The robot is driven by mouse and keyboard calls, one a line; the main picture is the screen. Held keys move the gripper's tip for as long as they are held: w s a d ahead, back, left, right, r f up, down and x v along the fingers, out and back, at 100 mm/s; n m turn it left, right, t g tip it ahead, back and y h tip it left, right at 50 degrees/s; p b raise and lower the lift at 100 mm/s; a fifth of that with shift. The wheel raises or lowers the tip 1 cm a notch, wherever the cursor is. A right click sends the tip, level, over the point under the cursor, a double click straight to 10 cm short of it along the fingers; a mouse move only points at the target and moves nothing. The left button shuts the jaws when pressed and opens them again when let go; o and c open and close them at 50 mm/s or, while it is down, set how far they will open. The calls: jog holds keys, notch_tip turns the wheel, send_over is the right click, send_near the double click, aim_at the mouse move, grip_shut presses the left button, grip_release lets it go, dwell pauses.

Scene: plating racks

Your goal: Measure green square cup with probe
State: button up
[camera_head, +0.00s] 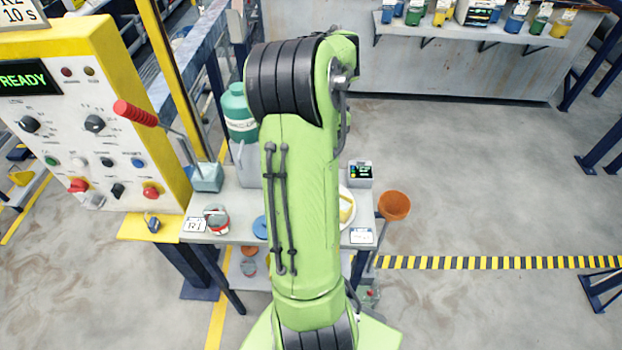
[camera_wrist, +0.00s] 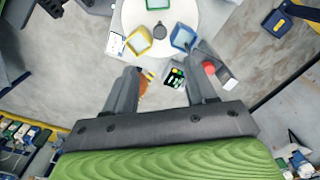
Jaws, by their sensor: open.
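A green-rimmed shape (camera_wrist: 158,4), probably the green square cup, is cut off by the top edge of the wrist view on a round white plate (camera_wrist: 199,17). A yellow square cup (camera_wrist: 138,41) and a blue one (camera_wrist: 183,37) stand near the plate's edge. A small box with a lit display (camera_wrist: 175,78) shows between my fingers; it also stands on the bench in the head view (camera_head: 360,173). A red-ended grey item (camera_wrist: 209,68) lies beside it; I cannot tell whether it is the probe. My gripper (camera_wrist: 160,68) is open and empty; my arm hides it in the head view.
An orange funnel (camera_head: 395,205) stands at the bench's right edge. The control panel (camera_head: 90,120) and its red-handled lever (camera_head: 136,113) are at left.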

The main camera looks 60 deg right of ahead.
notch_tip(320, 180, down, 15)
jog(key=shift+f+b, duration=0.1)
jog(key=shift+b, duration=0.55)
jog(key=shift+a, duration=0.1)
jog(key=shift+c, duration=0.5)
grip_shut()
